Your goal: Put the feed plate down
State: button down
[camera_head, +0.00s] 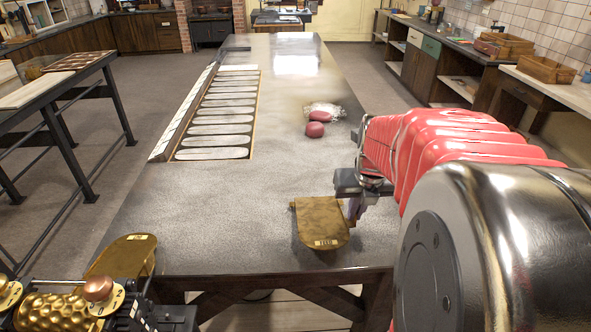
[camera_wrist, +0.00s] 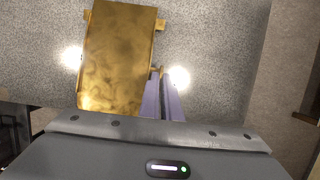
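The feed plate (camera_head: 321,222) is a brass plate with a rounded front end and a small label reading FEED, over the near part of the grey table. In the wrist view it is the gold sheet (camera_wrist: 120,55) with small lugs at its far end. My gripper (camera_head: 355,208) is at the plate's right edge. In the wrist view its purple fingers (camera_wrist: 161,85) are close together, with a sliver of brass between the tips, so they look shut on the plate's edge. The plate looks roughly level. I cannot tell whether it touches the table.
A brass roller machine (camera_head: 62,308) with a second brass plate (camera_head: 125,256) stands at the lower left. Pink lumps (camera_head: 316,129) and a ridged tray (camera_head: 215,117) lie farther back on the table (camera_head: 220,205). The table surface left of the plate is clear.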

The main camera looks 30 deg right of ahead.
dwell(0.3)
jog(key=c, duration=2.4)
grip_release()
jog(key=shift+f, duration=0.15)
jog(key=o, duration=0.4)
jog(key=v, duration=1.2)
jog(key=shift+s, duration=0.1)
